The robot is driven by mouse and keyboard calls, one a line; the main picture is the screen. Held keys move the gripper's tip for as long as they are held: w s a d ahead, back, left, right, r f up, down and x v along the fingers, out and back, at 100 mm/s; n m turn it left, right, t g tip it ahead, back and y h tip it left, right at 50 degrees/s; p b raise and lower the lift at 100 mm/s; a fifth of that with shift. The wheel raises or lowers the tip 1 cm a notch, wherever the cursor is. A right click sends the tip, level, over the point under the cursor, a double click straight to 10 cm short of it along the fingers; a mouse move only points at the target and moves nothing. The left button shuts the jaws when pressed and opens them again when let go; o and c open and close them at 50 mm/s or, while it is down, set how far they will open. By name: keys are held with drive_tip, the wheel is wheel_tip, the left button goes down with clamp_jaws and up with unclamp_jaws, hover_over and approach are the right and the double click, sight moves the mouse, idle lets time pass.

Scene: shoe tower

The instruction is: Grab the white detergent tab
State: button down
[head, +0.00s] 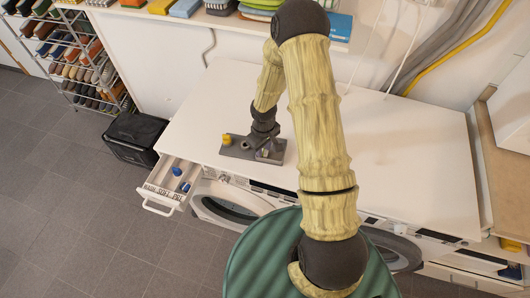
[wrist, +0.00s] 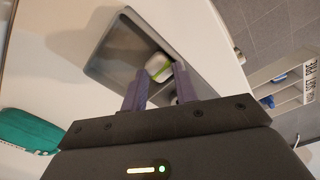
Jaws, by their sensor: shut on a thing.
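Whether the tab still touches the tray is not clear. In the head view my gripper (head: 266,151) is at the right part of the grey tray (head: 240,152), and the tab is too small to make out surely. A yellow thing (head: 226,139) stands at the tray's left end.
A washing machine's detergent drawer (head: 160,197) is pulled out left of the tray, with blue parts in it. A black bin (head: 134,137) and a shoe rack (head: 75,60) stand at the left. The white worktop (head: 410,140) is clear to the right. A teal item (wrist: 28,131) shows in the wrist view.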

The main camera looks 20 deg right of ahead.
sight(264, 154)
drive_tip(key=shift+s+d+f, duration=0.3)
drive_tip(key=shift+s+f, duration=0.2)
drive_tip(key=shift+f, duration=0.3)
drive_tip(key=shift+w+r+g, duration=0.15)
drive_tip(key=shift+r+g, duration=0.1)
drive_tip(key=shift+g, duration=0.05)
wheel_tip(264, 154, up, 10)
drive_tip(key=shift+w+a+f+b, duration=0.2)
drive_tip(key=shift+w+f+b, duration=0.1)
drive_tip(key=shift+w, duration=0.1)
drive_tip(key=shift+d, duration=0.1)
